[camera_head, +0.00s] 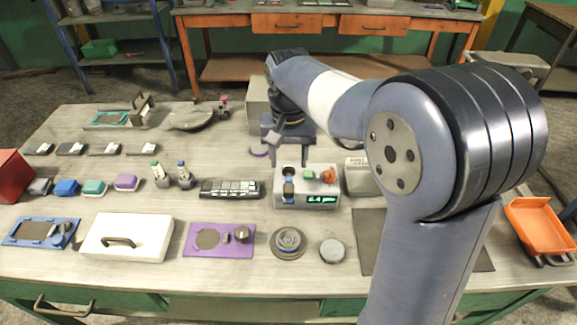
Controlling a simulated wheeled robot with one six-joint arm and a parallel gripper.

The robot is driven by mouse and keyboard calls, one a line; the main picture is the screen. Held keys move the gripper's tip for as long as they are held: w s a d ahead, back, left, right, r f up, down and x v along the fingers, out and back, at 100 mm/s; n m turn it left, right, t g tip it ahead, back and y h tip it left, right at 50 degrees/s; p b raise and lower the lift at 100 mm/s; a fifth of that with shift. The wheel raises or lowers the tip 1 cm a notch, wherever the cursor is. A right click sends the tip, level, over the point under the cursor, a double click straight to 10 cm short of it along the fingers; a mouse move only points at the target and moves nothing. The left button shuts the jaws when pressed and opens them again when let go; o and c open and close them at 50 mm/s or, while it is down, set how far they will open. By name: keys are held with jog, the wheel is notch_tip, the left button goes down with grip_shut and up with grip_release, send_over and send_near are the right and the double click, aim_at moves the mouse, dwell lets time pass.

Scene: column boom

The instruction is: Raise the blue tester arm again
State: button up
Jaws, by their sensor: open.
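A light grey tester box (278,200) with a green-lit display stands right of centre on the workbench. A small blue piece (289,189), which looks like the tester arm, is at the left of its top, in front of a dark round spot. Its exact tilt is too small to tell. A green button and an orange-red knob (329,176) sit to its right. My gripper (288,152) is open, pointing down just behind and above the tester's left part. I see nothing between its fingers, and I cannot tell whether it touches the tester.
A black-and-silver strip device (231,190) lies left of the tester, with two small bottles beyond it. A round grey dial (289,242) and a grey disc (332,251) lie in front. A pale box (358,178) stands close on the right, partly behind my arm.

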aim_at(289, 168)
jog(key=shift+f, duration=1.6)
grip_shut()
